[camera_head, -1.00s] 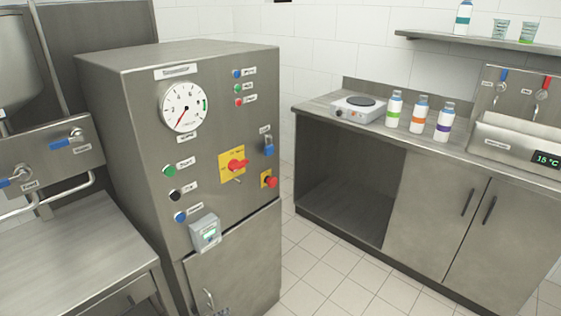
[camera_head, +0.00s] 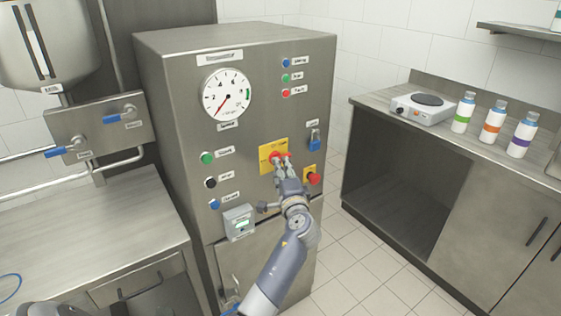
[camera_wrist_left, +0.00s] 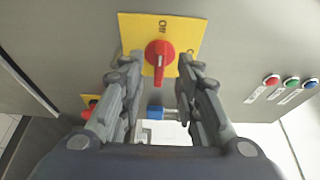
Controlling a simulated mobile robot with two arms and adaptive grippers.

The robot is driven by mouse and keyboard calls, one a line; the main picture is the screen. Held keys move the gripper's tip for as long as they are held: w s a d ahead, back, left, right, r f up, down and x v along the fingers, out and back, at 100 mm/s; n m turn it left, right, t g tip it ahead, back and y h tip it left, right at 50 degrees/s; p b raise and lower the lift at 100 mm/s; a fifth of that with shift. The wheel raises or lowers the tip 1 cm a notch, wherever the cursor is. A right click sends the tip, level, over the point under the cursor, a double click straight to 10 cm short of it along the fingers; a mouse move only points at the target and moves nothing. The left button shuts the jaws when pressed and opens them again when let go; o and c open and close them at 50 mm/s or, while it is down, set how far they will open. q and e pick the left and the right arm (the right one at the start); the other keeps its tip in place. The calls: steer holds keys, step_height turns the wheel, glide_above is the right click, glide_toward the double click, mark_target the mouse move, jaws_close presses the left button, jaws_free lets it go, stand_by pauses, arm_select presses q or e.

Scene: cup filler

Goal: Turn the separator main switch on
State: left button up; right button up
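The separator main switch is a red rotary knob (camera_wrist_left: 159,56) on a yellow plate (camera_head: 266,155) on the front of the steel cabinet (camera_head: 175,130). In the left wrist view, the plate's "Off" label is at the top edge and the knob's handle points down. My left gripper (camera_head: 281,157) is at the switch and covers part of it in the head view. In the left wrist view, its two fingers (camera_wrist_left: 159,68) are apart, one on each side of the knob, with visible gaps. Whether they touch the plate I cannot tell. My right gripper is not in view.
A red mushroom button (camera_head: 313,179) is right of my gripper; a blue padlock (camera_head: 314,143) hangs above it. A small grey box (camera_head: 239,223) sticks out at lower left. A gauge (camera_head: 226,93) is above. A counter with a hotplate (camera_head: 423,108) stands at right.

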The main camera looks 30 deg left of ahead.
arm_select(q)
steer(key=x, duration=0.4)
steer(key=shift+w+a, duration=0.1)
steer(key=shift+w, duration=0.1)
jaws_close()
